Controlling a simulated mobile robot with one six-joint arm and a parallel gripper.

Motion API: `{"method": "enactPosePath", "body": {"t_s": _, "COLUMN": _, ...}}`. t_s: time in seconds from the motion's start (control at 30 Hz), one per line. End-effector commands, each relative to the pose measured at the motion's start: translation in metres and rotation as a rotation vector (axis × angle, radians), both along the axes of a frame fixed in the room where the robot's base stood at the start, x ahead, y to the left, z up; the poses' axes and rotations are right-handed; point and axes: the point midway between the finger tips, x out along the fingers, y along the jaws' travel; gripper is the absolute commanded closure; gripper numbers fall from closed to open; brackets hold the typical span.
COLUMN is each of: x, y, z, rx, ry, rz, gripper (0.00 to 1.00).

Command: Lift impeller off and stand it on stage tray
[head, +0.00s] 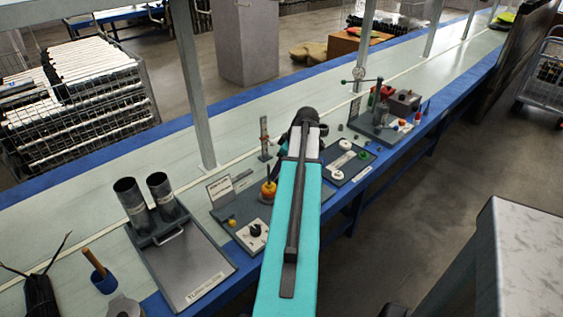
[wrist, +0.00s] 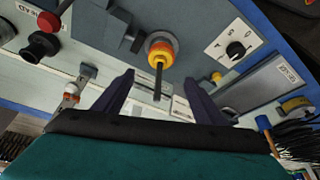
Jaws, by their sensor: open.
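An orange and yellow round part, which looks like the impeller, sits around a dark upright shaft on a grey station board, left of my arm in the head view (head: 268,187). In the wrist view the round part (wrist: 160,48) is beyond my fingertips, with the shaft pointing towards the space between them. My gripper (wrist: 158,86) is open and empty, its two dark fingers apart on either side of the shaft. In the head view my arm hides the fingers. A dark tray (head: 338,181) right of my arm holds white and green parts; I cannot tell if it is the stage tray.
A white plate with a black knob (head: 254,232) stands near the shaft, with a yellow button (wrist: 216,77) beside it. A grey tray (head: 195,272) with two dark cylinders (head: 131,205) is at left. A press-like device (head: 376,112) stands farther right. The bench's back strip is clear.

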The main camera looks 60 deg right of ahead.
Motion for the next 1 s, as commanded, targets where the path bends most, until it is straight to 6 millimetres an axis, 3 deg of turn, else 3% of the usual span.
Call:
{"method": "enactPosePath", "body": {"t_s": 0.7, "x": 0.031, "y": 0.003, "z": -0.072, "rx": 0.001, "ry": 0.001, "rz": 0.003, "gripper": 0.36}}
{"method": "enactPosePath", "body": {"t_s": 1.0, "x": 0.04, "y": 0.004, "z": -0.092, "rx": 0.001, "ry": 0.0, "rz": 0.003, "gripper": 0.36}}
